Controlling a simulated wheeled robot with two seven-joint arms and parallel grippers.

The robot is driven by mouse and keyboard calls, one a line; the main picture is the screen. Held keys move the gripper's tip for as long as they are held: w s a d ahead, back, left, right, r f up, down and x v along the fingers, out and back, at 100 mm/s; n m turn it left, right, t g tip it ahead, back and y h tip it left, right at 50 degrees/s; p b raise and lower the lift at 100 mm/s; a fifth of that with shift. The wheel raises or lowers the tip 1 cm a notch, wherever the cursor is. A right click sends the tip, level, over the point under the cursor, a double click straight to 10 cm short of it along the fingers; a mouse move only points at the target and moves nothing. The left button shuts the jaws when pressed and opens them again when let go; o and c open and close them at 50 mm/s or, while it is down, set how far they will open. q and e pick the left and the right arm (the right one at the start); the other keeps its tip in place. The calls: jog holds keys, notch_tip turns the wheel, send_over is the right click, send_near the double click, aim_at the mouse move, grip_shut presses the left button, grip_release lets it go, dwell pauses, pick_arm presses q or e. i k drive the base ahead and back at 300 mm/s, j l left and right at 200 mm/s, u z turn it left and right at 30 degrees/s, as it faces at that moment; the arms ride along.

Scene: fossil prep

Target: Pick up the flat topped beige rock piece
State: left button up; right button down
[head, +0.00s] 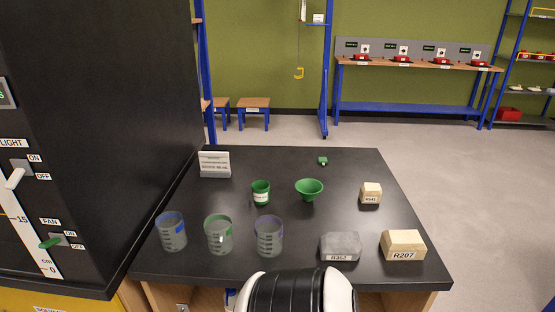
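A beige rock piece labelled R207 (403,244) sits at the front right corner of the black table, with a broad, fairly flat top. A smaller beige rock piece (371,192) with a label too small to read surely sits farther back near the right edge; its top also looks fairly flat. A grey rock piece (341,246) with a label lies just left of R207, with a gap between them. Neither of my grippers is in view.
On the black table (290,165) stand several items: clear beakers (218,235), a green cup (261,194), a green funnel (309,189), a small green object (322,160) and a white sign (214,165). A black cabinet (95,130) with switches borders the left side.

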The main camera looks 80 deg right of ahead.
aim_at(408, 245)
jog(key=z, duration=3.5)
